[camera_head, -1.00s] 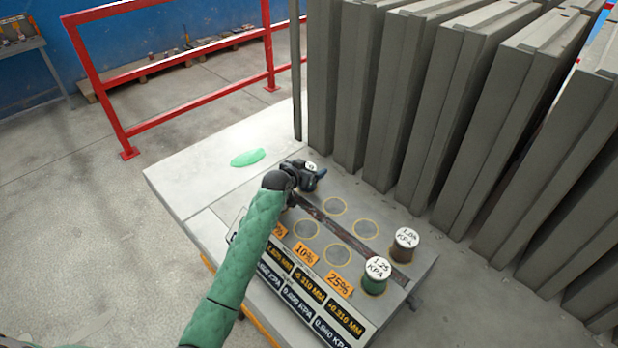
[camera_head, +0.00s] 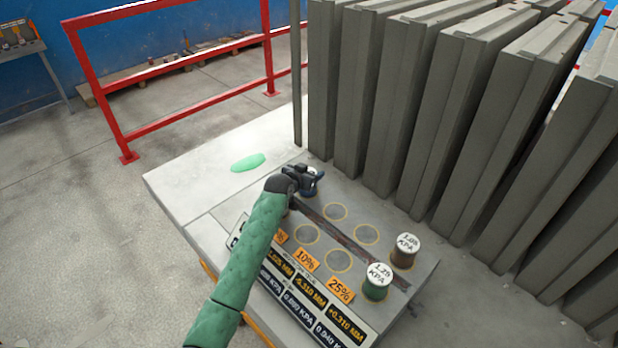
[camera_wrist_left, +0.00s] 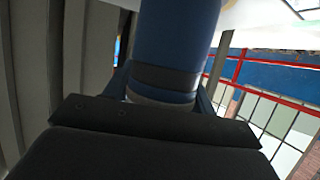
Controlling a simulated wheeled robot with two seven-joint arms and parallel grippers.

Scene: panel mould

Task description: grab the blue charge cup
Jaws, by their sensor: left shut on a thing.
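The blue charge cup (camera_wrist_left: 178,45) fills the upper middle of the left wrist view, a blue cylinder with a dark band near one end. My left gripper (camera_head: 308,181) is shut on it at the far left part of the grey board. In the head view the gripper hides most of the cup, and only a little blue shows by the fingers. I cannot tell whether the cup touches the board. My right gripper is not in view.
A green cup (camera_head: 376,282) and a brown cup (camera_head: 404,251) with labelled white tops stand at the board's right end. Empty yellow-ringed spots (camera_head: 338,261) lie between. Tall grey panels (camera_head: 440,110) stand close behind. A green patch (camera_head: 248,162) lies on the pale tabletop (camera_head: 200,175).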

